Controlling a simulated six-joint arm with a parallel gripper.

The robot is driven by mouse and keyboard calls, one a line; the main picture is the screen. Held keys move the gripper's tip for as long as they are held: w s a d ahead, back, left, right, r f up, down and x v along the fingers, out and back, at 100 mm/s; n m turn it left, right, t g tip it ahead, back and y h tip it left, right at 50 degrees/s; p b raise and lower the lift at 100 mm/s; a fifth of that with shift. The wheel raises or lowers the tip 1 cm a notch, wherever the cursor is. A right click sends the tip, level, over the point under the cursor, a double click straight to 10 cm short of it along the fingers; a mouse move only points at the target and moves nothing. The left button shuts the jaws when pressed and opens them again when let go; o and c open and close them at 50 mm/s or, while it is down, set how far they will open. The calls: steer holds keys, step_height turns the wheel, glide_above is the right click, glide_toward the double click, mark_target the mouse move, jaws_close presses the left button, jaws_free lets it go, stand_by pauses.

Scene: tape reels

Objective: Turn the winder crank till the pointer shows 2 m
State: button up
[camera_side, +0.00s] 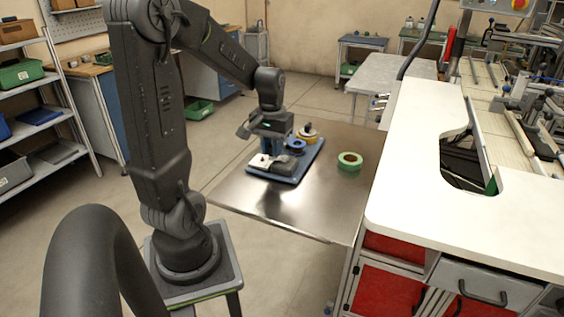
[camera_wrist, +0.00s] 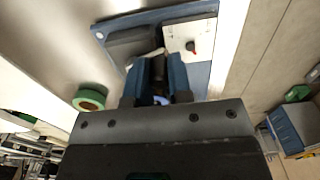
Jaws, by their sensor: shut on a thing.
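The winder stands on a blue base (camera_side: 310,157) on the metal table. It carries a blue reel (camera_side: 296,146), a yellow and white reel (camera_side: 308,134), a grey block (camera_side: 284,166) and a white dial plate (camera_side: 261,161). The dial plate also shows in the wrist view (camera_wrist: 203,34), with a small red and dark mark on it; its scale and the pointer's reading are too small to tell. My gripper (camera_side: 268,148) is low over the winder, its blue fingers (camera_wrist: 157,72) shut on the dark crank handle, which is mostly hidden between them.
A green tape roll (camera_side: 350,161) lies on the metal table (camera_side: 285,210), to the right of the winder. The table's front is clear. A white worktop (camera_side: 460,220) with red drawers borders it on the right.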

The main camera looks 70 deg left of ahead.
steer(key=shift+w+a, duration=0.2)
steer(key=shift+w+a, duration=0.4)
steer(key=shift+w, duration=0.05)
stand_by(0.3)
steer(key=shift+w+a, duration=0.2)
steer(key=shift+w, duration=0.5)
